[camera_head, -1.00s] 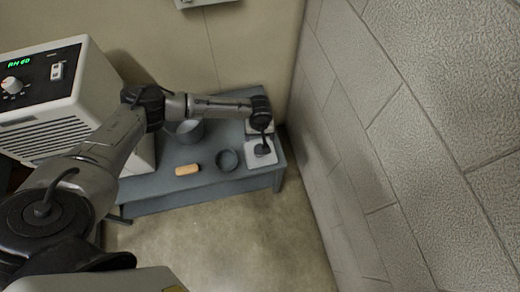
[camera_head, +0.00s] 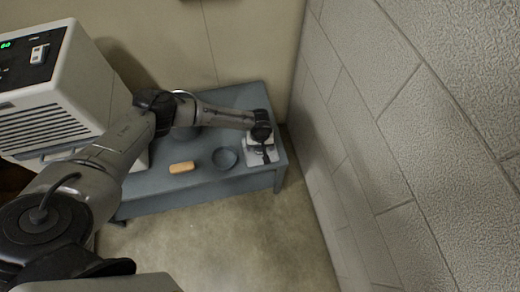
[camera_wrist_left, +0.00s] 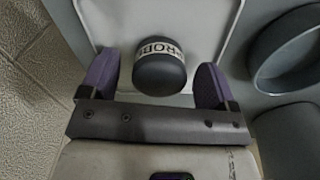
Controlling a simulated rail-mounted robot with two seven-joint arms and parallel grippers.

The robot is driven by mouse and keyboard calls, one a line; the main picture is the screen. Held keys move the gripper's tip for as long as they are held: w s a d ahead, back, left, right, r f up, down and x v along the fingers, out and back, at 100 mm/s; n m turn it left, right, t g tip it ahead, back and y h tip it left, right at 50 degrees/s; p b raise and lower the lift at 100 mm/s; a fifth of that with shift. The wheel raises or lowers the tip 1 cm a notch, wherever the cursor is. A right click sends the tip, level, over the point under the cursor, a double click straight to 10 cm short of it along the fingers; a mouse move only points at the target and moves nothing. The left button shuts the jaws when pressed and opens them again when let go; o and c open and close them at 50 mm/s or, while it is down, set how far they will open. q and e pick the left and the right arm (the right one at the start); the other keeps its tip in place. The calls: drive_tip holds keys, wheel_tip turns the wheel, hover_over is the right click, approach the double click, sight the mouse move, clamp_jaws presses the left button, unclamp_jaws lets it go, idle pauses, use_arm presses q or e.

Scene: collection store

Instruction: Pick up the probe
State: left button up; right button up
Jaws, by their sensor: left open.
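The probe (camera_wrist_left: 158,72) shows in the left wrist view as a dark, rounded cylinder with a white band lettered "PROBE". It stands over a white tray (camera_wrist_left: 222,14). My left gripper (camera_wrist_left: 157,78) is open, with one purple finger to each side of the probe in the picture and gaps between. In the head view my left gripper (camera_head: 264,146) is over the white tray (camera_head: 262,158) at the right end of the table, and the probe cannot be made out there. My right gripper is not in view.
On the grey-blue table (camera_head: 215,187) are a dark round bowl (camera_head: 224,159), left of the tray, and a tan cylinder (camera_head: 181,167). A pot is mostly hidden behind my arm. A white device (camera_head: 70,95) stands at left. A block wall (camera_head: 400,150) rises close at right.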

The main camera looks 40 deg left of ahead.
use_arm(q)
drive_tip(key=shift+f, duration=0.6)
drive_tip(key=c, duration=1)
drive_tip(key=shift+r, duration=0.1)
